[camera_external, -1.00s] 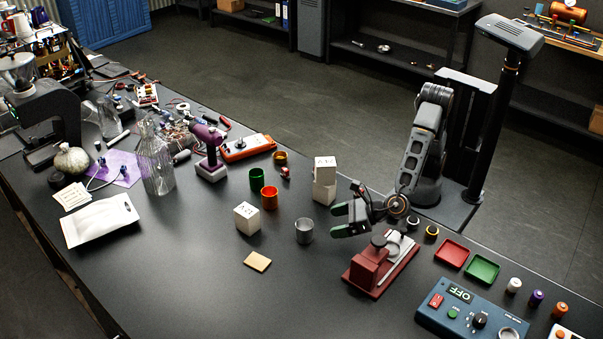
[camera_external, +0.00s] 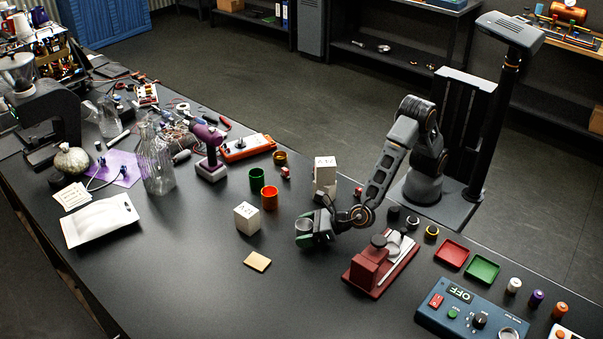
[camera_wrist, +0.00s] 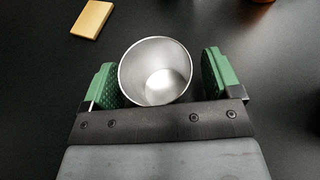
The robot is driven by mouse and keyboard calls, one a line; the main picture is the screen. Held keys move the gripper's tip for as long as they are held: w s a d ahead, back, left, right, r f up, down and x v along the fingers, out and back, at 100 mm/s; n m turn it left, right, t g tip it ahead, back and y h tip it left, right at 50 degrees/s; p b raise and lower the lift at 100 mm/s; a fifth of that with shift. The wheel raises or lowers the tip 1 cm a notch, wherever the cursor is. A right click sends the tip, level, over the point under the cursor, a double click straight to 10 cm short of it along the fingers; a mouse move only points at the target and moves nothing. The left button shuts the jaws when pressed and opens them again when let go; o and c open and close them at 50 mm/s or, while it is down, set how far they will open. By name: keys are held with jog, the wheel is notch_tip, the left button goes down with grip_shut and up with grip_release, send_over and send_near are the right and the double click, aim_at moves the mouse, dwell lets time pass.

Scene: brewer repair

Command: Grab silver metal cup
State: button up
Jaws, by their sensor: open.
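The silver metal cup (camera_wrist: 157,70) stands between the two green finger pads of my gripper (camera_wrist: 160,78) in the wrist view. Its open mouth faces the camera and it looks empty inside. A narrow gap shows on each side, slightly wider on the right, so my gripper is open around the cup. In the external view my gripper (camera_external: 308,230) is low over the table and the cup (camera_external: 305,226) is mostly hidden by the fingers.
A white lettered block (camera_external: 247,218), an orange cup (camera_external: 269,198) and a green cup (camera_external: 257,179) stand to the left. Stacked white blocks (camera_external: 325,172) stand just behind my gripper. A red fixture (camera_external: 368,270) is at its right. A tan tile (camera_external: 257,261) lies in front, with clear table around it.

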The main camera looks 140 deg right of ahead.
jog(key=shift+c, duration=0.2)
jog(key=c, duration=1)
